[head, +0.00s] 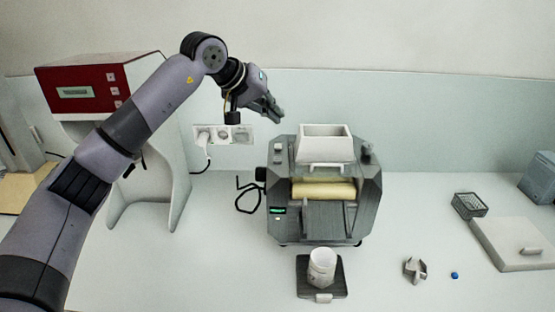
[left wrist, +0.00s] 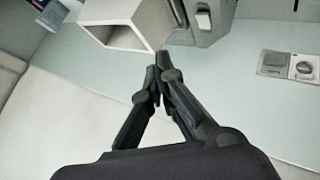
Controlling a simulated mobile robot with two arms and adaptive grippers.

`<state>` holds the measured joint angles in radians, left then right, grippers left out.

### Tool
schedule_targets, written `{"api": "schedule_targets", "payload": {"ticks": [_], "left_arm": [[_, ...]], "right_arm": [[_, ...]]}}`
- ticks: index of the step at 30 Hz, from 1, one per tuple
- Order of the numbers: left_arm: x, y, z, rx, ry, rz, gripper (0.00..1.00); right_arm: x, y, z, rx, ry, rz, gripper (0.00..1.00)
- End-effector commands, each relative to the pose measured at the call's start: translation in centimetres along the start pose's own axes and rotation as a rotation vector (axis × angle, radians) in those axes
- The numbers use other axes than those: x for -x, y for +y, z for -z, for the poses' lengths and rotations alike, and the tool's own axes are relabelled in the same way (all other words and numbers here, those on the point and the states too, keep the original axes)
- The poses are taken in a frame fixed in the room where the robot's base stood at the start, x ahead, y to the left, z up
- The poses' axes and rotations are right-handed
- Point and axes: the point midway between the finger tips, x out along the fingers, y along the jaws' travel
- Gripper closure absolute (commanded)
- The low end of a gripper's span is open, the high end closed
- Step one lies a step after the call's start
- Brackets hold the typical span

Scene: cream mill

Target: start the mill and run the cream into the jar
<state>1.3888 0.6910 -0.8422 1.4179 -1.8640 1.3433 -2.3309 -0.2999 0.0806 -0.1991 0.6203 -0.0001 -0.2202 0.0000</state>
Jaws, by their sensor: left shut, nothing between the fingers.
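The grey mill (head: 325,218) stands on the bench with a white hopper (head: 325,146) on top and a cream-coloured roller (head: 322,190) at its front. A small green display (head: 278,210) glows on its left front. The white jar (head: 321,267) stands upright on a dark scale-like plate (head: 308,288) in front of the mill. My left gripper (head: 277,112) is shut and empty, in the air above and left of the mill. In the left wrist view its fingertips (left wrist: 157,70) meet below the hopper (left wrist: 128,30). My right gripper is not in view.
A red-and-white machine (head: 95,88) stands at the left, behind my left arm. Wall sockets (head: 222,134) are behind. At the right lie a grey clip-like part (head: 414,269), a blue cap (head: 455,275), a wire basket (head: 468,205) and a white board (head: 515,240).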

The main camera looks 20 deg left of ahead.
Motion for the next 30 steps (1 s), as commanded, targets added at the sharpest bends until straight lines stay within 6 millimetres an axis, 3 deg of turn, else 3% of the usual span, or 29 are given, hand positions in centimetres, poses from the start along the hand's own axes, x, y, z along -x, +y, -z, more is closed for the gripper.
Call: {"api": "schedule_targets", "payload": {"ticks": [18,30], "left_arm": [[-5.4,-3.9,-4.0,0.0,0.0,-0.001,1.0],[-5.9,-4.2,-4.3,0.001,0.0,-0.002,1.0]], "right_arm": [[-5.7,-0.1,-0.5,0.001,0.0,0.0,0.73],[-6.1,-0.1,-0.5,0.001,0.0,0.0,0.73]]}}
